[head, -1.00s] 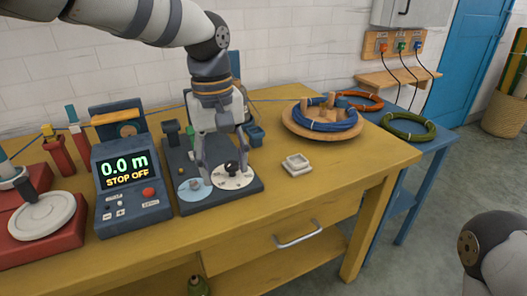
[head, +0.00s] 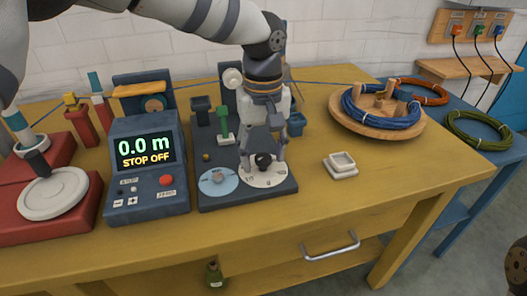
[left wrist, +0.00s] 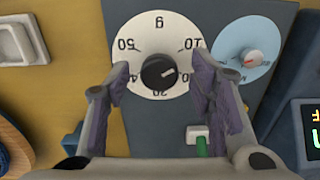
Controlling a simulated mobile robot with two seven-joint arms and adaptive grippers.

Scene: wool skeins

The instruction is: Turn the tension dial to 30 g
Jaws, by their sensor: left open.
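The tension dial (left wrist: 128,32) is a white disc marked "g" with numbers round its rim. It lies on a dark blue-grey base plate (head: 222,199). Its black knob (left wrist: 158,72) has a pale mark that appears to point right in the left wrist view, towards the side between 10 and 20. My left gripper (head: 263,160) is open and points down over the dial. In the left wrist view its fingers (left wrist: 160,74) stand on either side of the knob, apart from it. My right gripper is out of view.
A light-blue gauge (head: 219,182) sits beside the dial. A console (head: 147,155) reads "0.0 m STOP OFF". A green-topped peg (head: 223,118) stands behind the gauge.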

